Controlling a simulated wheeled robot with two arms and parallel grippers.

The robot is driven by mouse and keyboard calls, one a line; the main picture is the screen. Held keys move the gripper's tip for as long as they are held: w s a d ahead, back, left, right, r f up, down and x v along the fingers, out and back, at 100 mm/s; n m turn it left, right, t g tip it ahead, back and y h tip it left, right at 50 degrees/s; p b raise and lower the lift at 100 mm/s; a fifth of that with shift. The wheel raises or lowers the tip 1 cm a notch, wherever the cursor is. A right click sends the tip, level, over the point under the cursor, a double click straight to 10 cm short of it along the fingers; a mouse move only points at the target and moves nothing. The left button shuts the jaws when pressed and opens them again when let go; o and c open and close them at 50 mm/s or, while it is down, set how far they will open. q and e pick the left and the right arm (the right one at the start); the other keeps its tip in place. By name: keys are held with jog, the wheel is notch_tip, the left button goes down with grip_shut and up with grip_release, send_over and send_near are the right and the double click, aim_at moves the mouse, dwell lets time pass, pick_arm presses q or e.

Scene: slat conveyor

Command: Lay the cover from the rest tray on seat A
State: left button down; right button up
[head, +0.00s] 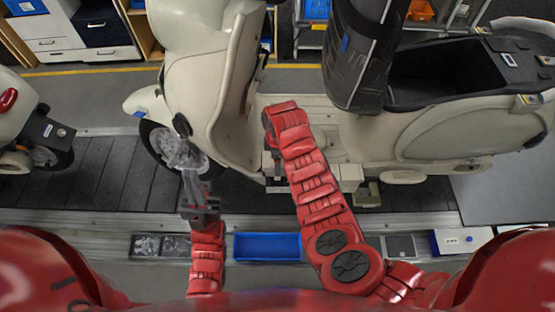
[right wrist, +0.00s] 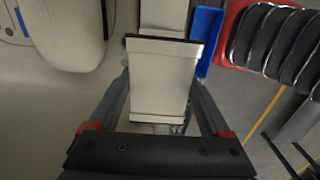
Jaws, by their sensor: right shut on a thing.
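In the right wrist view, my right gripper (right wrist: 163,85) is shut on a cream cover (right wrist: 160,75), a rectangular piece with a dark far edge, with one finger along each side. In the head view, my right arm reaches up beside the cream scooter's floorboard, and the arm mostly hides its gripper and the cover. My left gripper (head: 187,158) hangs in front of the scooter's front wheel; its jaw opening is unclear. A blue tray (head: 267,246) at the conveyor's near edge looks empty. I cannot tell which spot is seat A.
The cream scooter (head: 455,135) stands across the conveyor, its dark under-seat bin (head: 440,75) open and a black padded part (head: 357,50) upright beside it. Grey trays (head: 160,246) and a white box (head: 460,241) line the near edge. The slats (head: 110,180) at left are clear.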

jog(key=shift+f+b, duration=3.2)
jog(key=shift+f, duration=0.4)
jog(key=shift+f+b, duration=0.3)
jog(key=shift+b, duration=0.15)
jog(key=shift+f+b, duration=0.2)
jog(key=shift+b, duration=0.6)
jog(key=o, duration=1.2)
jog(key=shift+w+r, duration=0.1)
jog(key=shift+r, duration=0.05)
